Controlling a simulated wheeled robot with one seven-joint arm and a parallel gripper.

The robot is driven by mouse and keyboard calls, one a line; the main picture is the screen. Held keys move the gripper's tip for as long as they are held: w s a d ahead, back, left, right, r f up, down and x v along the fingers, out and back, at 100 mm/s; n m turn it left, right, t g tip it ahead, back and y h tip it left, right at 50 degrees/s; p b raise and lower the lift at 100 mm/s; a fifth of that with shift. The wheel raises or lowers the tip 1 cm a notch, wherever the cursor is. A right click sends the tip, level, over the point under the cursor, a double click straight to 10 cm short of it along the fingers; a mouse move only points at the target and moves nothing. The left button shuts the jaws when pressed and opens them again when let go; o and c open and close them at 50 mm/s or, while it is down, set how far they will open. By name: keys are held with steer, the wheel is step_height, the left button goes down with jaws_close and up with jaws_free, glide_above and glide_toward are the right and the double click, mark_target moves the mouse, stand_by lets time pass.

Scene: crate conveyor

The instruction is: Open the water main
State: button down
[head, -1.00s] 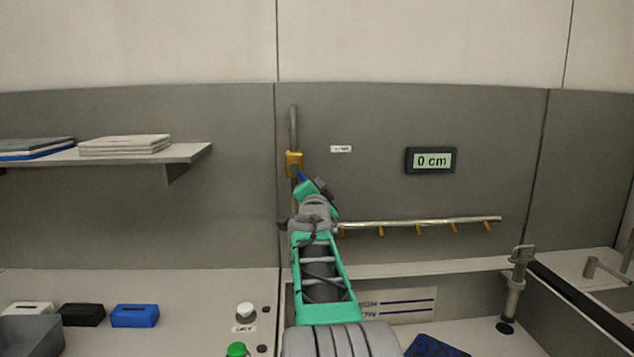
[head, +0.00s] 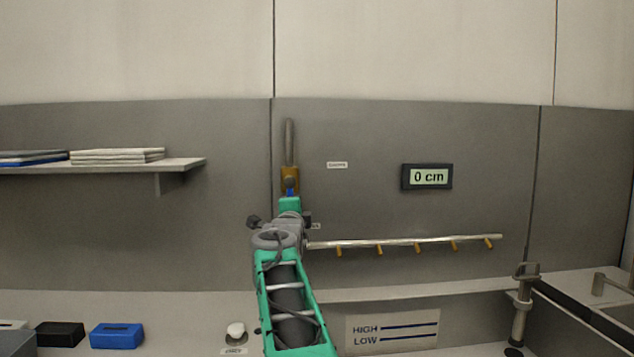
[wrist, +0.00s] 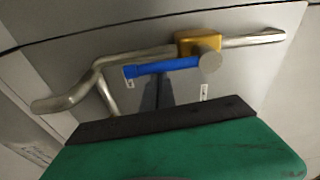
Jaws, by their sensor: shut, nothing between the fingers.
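The water main valve is a yellow body (head: 290,179) on a vertical metal pipe (head: 289,140) on the grey back wall. Its blue lever (head: 291,192) shows just below the body in the head view, partly hidden by my gripper (head: 290,203). In the wrist view the yellow body (wrist: 197,42), the pipe (wrist: 255,39) and the blue lever (wrist: 163,66) are clear. The lever lies roughly in line with the pipe. My gripper is shut and empty, close to the lever; I cannot tell whether it touches.
A display (head: 427,177) reads 0 cm. A pipe with several yellow outlets (head: 418,241) runs to the right above a HIGH/LOW level plate (head: 392,331). A shelf (head: 181,164) with flat stacks is at left. A white knob (head: 236,329) and blue box (head: 117,336) sit below.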

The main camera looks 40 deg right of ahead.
stand_by(0.6)
steer(key=s+d, duration=0.3)
steer(key=b+v, duration=0.1)
steer(key=v, duration=0.8)
steer(key=shift+w+a+b, duration=0.15)
steer(key=shift+w+b, duration=0.05)
steer(key=shift+b, duration=0.15)
steer(key=shift+r, duration=0.1)
